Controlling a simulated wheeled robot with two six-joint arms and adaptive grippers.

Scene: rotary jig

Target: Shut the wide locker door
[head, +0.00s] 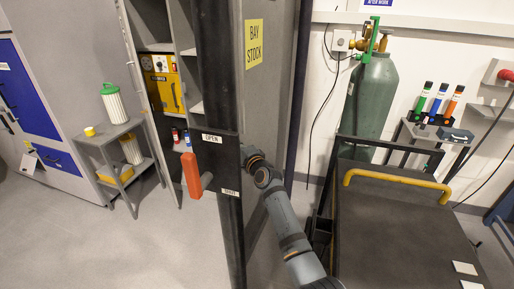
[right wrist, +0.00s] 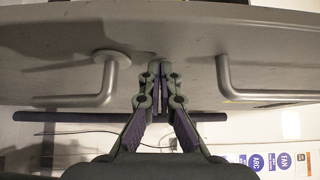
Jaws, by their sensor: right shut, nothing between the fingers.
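The wide locker door (head: 268,85) stands open in the head view, a tall grey panel with a yellow BAY STOCK label. Its dark front edge (head: 220,90) carries OPEN and SHUT labels and an orange lever handle (head: 192,175). My right arm reaches up to the labelled side of the door; its gripper is hidden behind the dark edge. In the right wrist view my right gripper (right wrist: 160,75) is shut and empty, fingertips at a grey panel (right wrist: 185,35) between two bent metal bars (right wrist: 105,75). I cannot tell whether they touch it. My left gripper is out of view.
Locker shelves (head: 160,47) hold a yellow case (head: 163,88). A small grey stand (head: 112,133) with filter canisters is at left. A green gas cylinder (head: 370,105) and a dark cart with a yellow handle (head: 398,180) stand right of the door. Floor (head: 150,245) at lower left is clear.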

